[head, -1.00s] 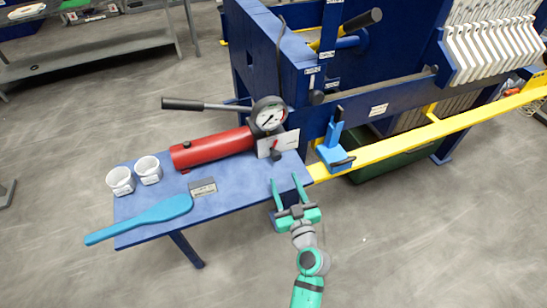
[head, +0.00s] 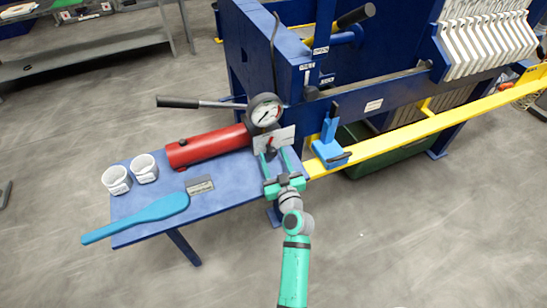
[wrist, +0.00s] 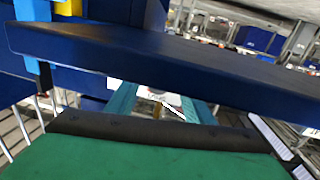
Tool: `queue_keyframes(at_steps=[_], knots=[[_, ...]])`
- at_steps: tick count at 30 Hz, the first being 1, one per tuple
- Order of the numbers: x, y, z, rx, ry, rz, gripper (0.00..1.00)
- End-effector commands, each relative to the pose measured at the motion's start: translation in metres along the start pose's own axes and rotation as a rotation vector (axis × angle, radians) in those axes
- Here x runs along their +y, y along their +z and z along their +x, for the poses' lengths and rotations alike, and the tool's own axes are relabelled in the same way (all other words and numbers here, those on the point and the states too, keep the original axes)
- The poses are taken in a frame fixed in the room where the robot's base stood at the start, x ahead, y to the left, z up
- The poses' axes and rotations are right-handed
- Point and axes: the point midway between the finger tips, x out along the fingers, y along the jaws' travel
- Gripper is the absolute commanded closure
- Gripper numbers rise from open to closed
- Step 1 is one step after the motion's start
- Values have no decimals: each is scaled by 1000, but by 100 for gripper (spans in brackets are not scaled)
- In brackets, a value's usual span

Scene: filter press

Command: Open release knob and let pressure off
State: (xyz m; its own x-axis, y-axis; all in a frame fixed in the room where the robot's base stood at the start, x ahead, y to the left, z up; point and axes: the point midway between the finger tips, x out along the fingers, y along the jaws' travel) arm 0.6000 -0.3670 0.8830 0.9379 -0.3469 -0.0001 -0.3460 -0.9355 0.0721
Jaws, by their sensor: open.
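The red hand pump (head: 210,147) lies on the blue side table (head: 235,190) with its round gauge (head: 265,111) at the right end. Below the gauge is a white plate (head: 280,137), and a small dark release knob (head: 271,151) sits at its lower part. My gripper (head: 274,155) is open at the table's right end. Its two green fingers reach toward the plate, one on each side of the knob as seen from the head; contact cannot be told. In the wrist view the fingers (wrist: 157,104) are apart, with part of the white plate between them and the knob not clear.
A blue clamp-like block (head: 331,148) stands close right of my gripper, by the yellow rail (head: 400,135). The black pump handle (head: 178,102) sticks out left.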

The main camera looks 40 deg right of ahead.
Motion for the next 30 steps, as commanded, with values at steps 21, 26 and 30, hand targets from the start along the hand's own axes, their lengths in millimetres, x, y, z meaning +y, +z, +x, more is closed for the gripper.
queue_keyframes(at_steps=[21,26,30], knots=[[-1,-1,0,-11,-3,98,93],[-1,-2,0,-24,-2,215,93],[-2,-2,0,-40,-5,342,93]])
